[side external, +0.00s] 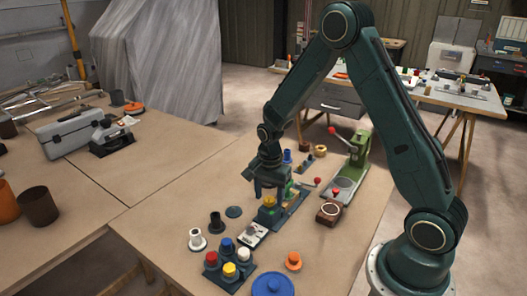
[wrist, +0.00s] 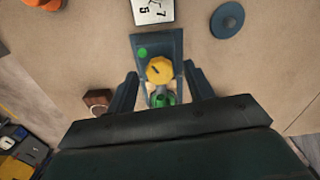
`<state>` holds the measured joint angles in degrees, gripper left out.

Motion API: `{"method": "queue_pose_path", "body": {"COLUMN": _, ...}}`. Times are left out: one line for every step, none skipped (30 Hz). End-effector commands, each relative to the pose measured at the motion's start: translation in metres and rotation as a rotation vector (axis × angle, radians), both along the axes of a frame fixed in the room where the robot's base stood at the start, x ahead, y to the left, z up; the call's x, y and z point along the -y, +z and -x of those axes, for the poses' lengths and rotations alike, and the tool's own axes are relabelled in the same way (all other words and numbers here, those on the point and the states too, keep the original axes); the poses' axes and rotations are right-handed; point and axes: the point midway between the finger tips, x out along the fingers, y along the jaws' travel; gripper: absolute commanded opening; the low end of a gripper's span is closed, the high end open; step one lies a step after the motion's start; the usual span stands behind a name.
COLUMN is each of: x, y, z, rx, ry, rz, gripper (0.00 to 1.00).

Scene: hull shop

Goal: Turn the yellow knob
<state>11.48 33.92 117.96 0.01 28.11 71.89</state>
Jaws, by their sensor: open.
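The yellow knob (side external: 269,201) sits on a narrow blue-grey panel (side external: 283,216) on the near bench. In the wrist view the knob (wrist: 160,70) is faceted with a dark mark on its top, and a green dot (wrist: 142,52) lies beside it on the panel. A green part (wrist: 162,99) shows on the panel, nearer my gripper's body. My gripper (side external: 268,188) points down just above the knob, its fingers open. In the wrist view the fingers of my gripper (wrist: 161,88) straddle the panel with the knob between their lines; I cannot tell whether they touch it.
A white numbered card or gauge (side external: 252,234) lies just in front of the panel. A block of coloured buttons (side external: 228,266) and an orange piece (side external: 292,261) stand nearer. A brown block (side external: 329,213) and a green lever press (side external: 354,160) are to the right. A dark disc (side external: 233,211) lies left.

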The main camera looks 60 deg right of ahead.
Motion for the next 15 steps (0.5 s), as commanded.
{"method": "queue_pose_path", "body": {"x": 0.000, "y": 0.004, "z": -0.001, "rx": 0.003, "ry": 0.000, "rz": 0.001, "gripper": 0.52}}
{"method": "queue_pose_path", "body": {"x": 0.000, "y": 0.006, "z": -0.001, "rx": 0.003, "ry": 0.000, "rz": 0.001, "gripper": 0.52}}
{"method": "queue_pose_path", "body": {"x": 0.000, "y": 0.009, "z": -0.001, "rx": 0.003, "ry": 0.000, "rz": 0.001, "gripper": 0.52}}
{"method": "queue_pose_path", "body": {"x": 0.000, "y": 0.012, "z": -0.001, "rx": 0.003, "ry": 0.000, "rz": 0.001, "gripper": 0.52}}
{"method": "queue_pose_path", "body": {"x": 0.000, "y": 0.015, "z": -0.001, "rx": 0.003, "ry": 0.000, "rz": 0.001, "gripper": 0.52}}
{"method": "queue_pose_path", "body": {"x": 0.000, "y": 0.019, "z": -0.001, "rx": 0.005, "ry": 0.000, "rz": 0.001, "gripper": 0.52}}
{"method": "queue_pose_path", "body": {"x": 0.000, "y": 0.023, "z": -0.001, "rx": 0.005, "ry": 0.000, "rz": 0.000, "gripper": 0.52}}
{"method": "queue_pose_path", "body": {"x": 0.000, "y": 0.026, "z": -0.001, "rx": 0.004, "ry": 0.000, "rz": 0.001, "gripper": 0.52}}
{"method": "queue_pose_path", "body": {"x": 0.000, "y": 0.032, "z": -0.001, "rx": 0.006, "ry": 0.000, "rz": 0.001, "gripper": 0.52}}
{"method": "queue_pose_path", "body": {"x": 0.000, "y": 0.037, "z": -0.001, "rx": 0.005, "ry": 0.000, "rz": 0.001, "gripper": 0.52}}
{"method": "queue_pose_path", "body": {"x": 0.000, "y": 0.041, "z": -0.001, "rx": 0.006, "ry": 0.000, "rz": 0.001, "gripper": 0.52}}
{"method": "queue_pose_path", "body": {"x": 0.000, "y": 0.048, "z": -0.001, "rx": 0.005, "ry": 0.000, "rz": 0.001, "gripper": 0.52}}
{"method": "queue_pose_path", "body": {"x": 0.000, "y": 0.053, "z": -0.001, "rx": 0.006, "ry": 0.000, "rz": 0.001, "gripper": 0.52}}
{"method": "queue_pose_path", "body": {"x": 0.000, "y": 0.057, "z": -0.001, "rx": 0.005, "ry": 0.000, "rz": 0.001, "gripper": 0.52}}
{"method": "queue_pose_path", "body": {"x": 0.000, "y": 0.065, "z": -0.001, "rx": 0.007, "ry": 0.000, "rz": 0.001, "gripper": 0.52}}
